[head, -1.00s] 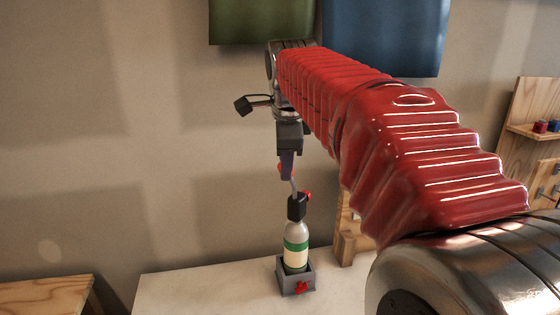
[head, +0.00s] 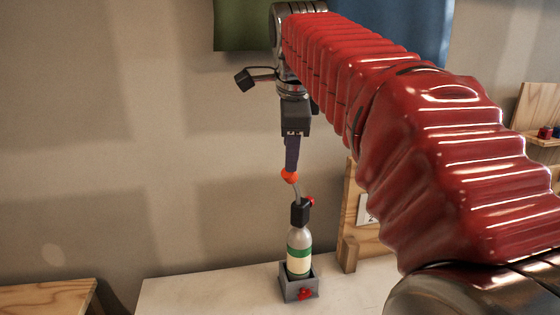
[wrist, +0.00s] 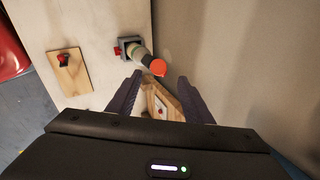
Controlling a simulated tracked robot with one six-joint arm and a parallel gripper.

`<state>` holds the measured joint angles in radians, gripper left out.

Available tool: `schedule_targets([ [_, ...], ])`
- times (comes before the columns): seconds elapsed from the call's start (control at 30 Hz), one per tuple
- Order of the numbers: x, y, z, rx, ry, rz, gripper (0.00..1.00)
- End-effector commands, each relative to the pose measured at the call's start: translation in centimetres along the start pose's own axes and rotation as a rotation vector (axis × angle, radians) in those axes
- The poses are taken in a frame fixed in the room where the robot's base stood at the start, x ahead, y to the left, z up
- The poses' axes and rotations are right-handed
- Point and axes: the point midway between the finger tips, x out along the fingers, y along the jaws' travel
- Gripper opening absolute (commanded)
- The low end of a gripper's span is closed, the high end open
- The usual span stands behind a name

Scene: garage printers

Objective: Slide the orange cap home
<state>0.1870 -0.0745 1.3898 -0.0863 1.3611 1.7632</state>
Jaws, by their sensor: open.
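The orange cap (head: 289,176) sits at the upper end of a thin, slanted grey spout. The spout rises from the black top (head: 300,213) of a bottle (head: 299,245) with a green and cream label. The bottle stands upright in a grey holder (head: 299,288) with a red knob. My gripper (head: 291,169) is open and points down just above the cap. In the wrist view the cap (wrist: 157,67) shows just beyond and between the fingertips, with nothing held. Whether the cap is fully seated on the spout cannot be told.
The holder stands on a pale bench (head: 200,290) with clear room to its left. A wooden stand (head: 350,225) is close behind on the right. A wooden board with a red piece (wrist: 69,72) shows in the wrist view.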

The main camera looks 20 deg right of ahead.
Motion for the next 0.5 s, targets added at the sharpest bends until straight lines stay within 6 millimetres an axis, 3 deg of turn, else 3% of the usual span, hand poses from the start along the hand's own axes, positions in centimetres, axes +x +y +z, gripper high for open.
schedule_targets([
  [0.3, -5.3, 0.0, 0.0, -0.001, 0.000, -0.001, 0.46],
  [0.5, -7.0, 0.0, 0.0, 0.000, 0.000, 0.000, 0.46],
])
